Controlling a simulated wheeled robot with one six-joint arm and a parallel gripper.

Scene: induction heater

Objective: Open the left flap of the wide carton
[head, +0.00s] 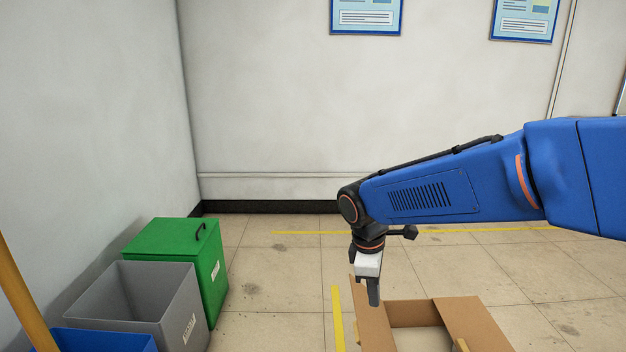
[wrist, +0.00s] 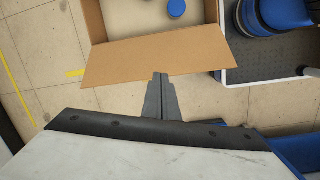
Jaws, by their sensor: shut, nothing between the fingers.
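The wide carton (head: 416,313) is an open brown cardboard box at the bottom of the head view, cut off by the frame. Its left flap (head: 372,322) slants beside the opening, and its right flap (head: 474,322) spreads outward. My gripper (head: 374,300) points down at the left flap. In the wrist view, my gripper (wrist: 160,76) is shut and empty, its tips at the outer edge of a brown flap (wrist: 155,58), which leans out from the carton. Whether the tips touch it I cannot tell. A small blue round thing (wrist: 176,8) shows inside the carton.
At the left stand a green lidded bin (head: 180,250), a grey open bin (head: 150,300) and a blue bin (head: 105,341). Yellow lines (head: 338,318) mark the tiled floor. The floor between the bins and the carton is clear.

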